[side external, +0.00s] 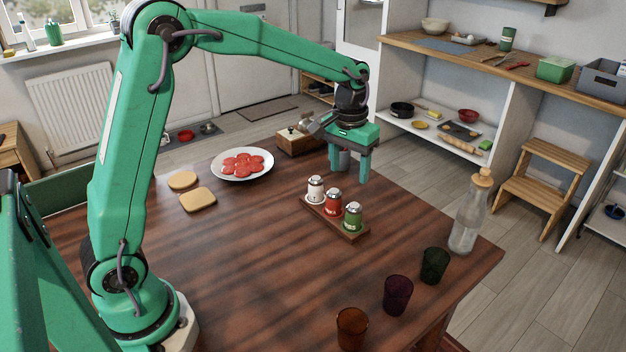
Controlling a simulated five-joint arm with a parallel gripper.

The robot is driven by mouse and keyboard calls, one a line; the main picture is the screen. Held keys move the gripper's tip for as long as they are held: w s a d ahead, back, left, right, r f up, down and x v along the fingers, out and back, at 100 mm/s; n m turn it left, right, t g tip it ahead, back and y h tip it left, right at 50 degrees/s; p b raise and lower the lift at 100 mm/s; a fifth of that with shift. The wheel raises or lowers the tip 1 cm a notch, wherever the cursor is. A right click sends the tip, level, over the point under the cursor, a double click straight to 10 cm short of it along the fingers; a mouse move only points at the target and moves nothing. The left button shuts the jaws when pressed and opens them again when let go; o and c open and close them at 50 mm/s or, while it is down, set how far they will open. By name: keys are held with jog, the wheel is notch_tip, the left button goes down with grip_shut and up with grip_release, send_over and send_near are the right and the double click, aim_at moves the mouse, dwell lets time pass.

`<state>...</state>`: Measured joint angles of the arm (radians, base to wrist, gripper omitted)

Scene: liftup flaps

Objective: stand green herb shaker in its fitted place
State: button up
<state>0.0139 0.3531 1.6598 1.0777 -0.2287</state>
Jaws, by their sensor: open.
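The green herb shaker (353,218) with a silver cap stands upright at the near right end of a small wooden rack (343,228). A red shaker (333,203) and a white shaker (315,190) stand beside it in a row on the same rack. Whether the green shaker's base is fully seated cannot be told from here. My gripper (350,171) is open, fingers pointing down, above and behind the rack, apart from the shakers. A grey cylindrical thing (344,160) shows between the fingers; whether it is part of my gripper is unclear.
A wooden box (300,140) stands left of my gripper. A plate (218,164) of red slices and two yellowish slices (197,199) lie further left. The table's middle front is clear.

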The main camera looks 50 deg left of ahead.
jog(key=s+r+m+t, duration=0.1)
jog(key=s+r+t, duration=0.1)
jog(key=s+r, duration=0.8)
jog(key=s+f+m+t, duration=0.1)
jog(key=s+f+t, duration=0.2)
jog(key=s, duration=1.2)
jog(key=shift+a, duration=0.35)
